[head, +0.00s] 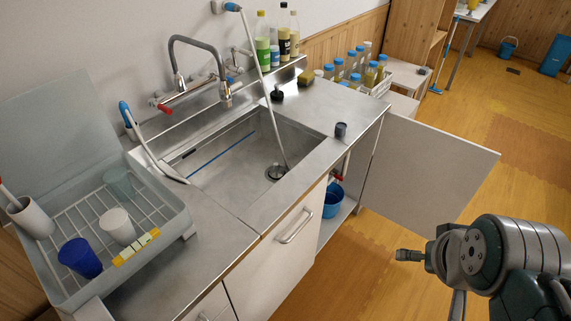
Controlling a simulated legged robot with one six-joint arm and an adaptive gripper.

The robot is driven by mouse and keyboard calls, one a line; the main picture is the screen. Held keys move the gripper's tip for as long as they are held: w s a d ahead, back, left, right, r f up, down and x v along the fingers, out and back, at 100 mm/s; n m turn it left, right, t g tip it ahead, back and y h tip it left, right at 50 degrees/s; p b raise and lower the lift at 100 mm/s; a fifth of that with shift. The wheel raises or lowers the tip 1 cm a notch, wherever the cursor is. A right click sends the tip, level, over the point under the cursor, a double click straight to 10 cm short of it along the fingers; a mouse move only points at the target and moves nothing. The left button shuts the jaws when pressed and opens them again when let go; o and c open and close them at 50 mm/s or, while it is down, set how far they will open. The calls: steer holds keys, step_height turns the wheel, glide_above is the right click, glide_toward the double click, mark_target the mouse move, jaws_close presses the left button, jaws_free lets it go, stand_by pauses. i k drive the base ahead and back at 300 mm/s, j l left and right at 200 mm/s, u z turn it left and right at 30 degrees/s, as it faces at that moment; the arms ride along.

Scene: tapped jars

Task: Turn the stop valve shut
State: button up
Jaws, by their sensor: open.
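A small red handle (338,178), which looks like the stop valve, shows in the open cabinet under the sink. It sits just above a blue bucket (332,198) and is partly hidden by the cabinet edge and the countertop. Its pipe and exact position are too small to tell. My gripper (432,278) is at the lower right, over the floor in front of the open cabinet door. It is open and empty, with a clear gap between it and the valve. Part of it is hidden by my own arm.
The white cabinet door (430,170) stands open to the right of the cabinet opening. The steel sink (235,160) has a tap (205,75) and a hose. A dish rack (110,220) stands at left. Jars (355,72) stand behind. The floor ahead is clear.

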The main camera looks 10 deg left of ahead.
mark_target(338, 177)
steer(key=k+l+u, duration=0.15)
steer(key=k+u, duration=0.15)
steer(key=k+l+u, duration=0.1)
steer(key=k+u, duration=0.15)
steer(key=i+l+u, duration=0.1)
steer(key=i+l, duration=0.15)
steer(key=i+l+u, duration=0.15)
steer(key=l, duration=0.3)
steer(key=i+l+u, duration=0.1)
steer(key=i+l, duration=0.2)
steer(key=i+l+u, duration=0.15)
steer(key=l, duration=0.35)
steer(key=i+j+z, duration=0.5)
steer(key=i+l+z, duration=0.1)
steer(key=l, duration=0.2)
steer(key=i+l+z, duration=0.1)
steer(key=l, duration=0.2)
